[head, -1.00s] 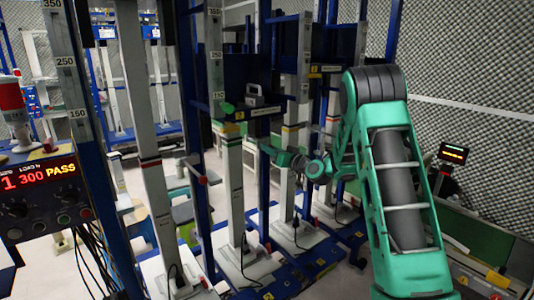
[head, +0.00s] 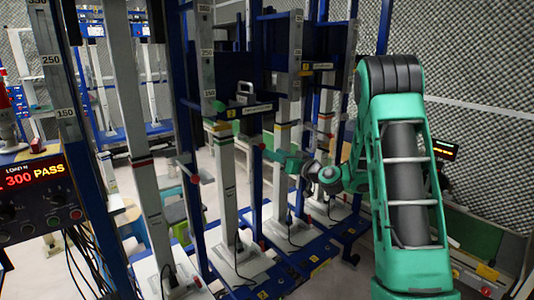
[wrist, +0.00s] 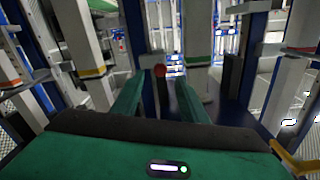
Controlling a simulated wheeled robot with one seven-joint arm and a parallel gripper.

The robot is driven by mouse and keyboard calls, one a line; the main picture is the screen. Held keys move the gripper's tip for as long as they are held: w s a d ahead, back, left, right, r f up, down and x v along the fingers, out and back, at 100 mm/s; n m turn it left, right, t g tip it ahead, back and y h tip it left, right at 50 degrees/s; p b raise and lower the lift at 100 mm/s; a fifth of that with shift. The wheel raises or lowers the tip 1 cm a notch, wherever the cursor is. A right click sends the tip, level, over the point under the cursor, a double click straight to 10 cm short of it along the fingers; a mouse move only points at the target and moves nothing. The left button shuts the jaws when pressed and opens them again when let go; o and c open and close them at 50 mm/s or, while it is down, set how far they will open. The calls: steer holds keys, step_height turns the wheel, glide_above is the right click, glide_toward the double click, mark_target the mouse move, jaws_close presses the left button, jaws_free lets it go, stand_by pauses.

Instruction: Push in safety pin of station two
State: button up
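A red round knob, seemingly the safety pin's (wrist: 160,71), shows in the wrist view just beyond and between my fingertips. My gripper (wrist: 156,88) has its two green fingers spread apart with nothing held between them. In the head view my gripper (head: 268,153) points left beside a blue post, near a small red knob (head: 261,146). Station two carries a yellow 2 label (head: 230,113) on its blue crossbeam, above its grey column (head: 227,185). Whether the fingers touch the knob cannot be told. The pin's shaft is hidden.
Another red knob (head: 195,179) sits on the post to the left. A control box reading 300 PASS (head: 38,185) stands at the far left. Blue posts, grey columns and floor cables crowd the space around my arm. A yellow 3 label (head: 306,73) marks the farther station.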

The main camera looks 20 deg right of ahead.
steer(key=shift+v, duration=1.1)
steer(key=s+a+f+n+g, duration=0.1)
steer(key=s+a+f+g, duration=0.1)
steer(key=s+g, duration=0.3)
steer(key=s+a+f+n+g, duration=0.1)
steer(key=s+a+f+g, duration=0.15)
steer(key=s, duration=0.45)
steer(key=s+d+m+g+h, duration=0.1)
steer(key=s+d+m+g, duration=0.1)
steer(key=s, duration=1)
steer(key=s+d+f+m+g+h, duration=0.1)
steer(key=s+d+m+g+h, duration=0.1)
steer(key=s, duration=1.1)
steer(key=s+d+m+g+h, duration=0.1)
steer(key=s+m+g, duration=0.3)
steer(key=s, duration=0.9)
steer(key=shift+d+m+g+h, duration=0.3)
steer(key=shift+d+g+h, duration=0.1)
steer(key=shift+g, duration=0.65)
steer(key=shift+f, duration=0.15)
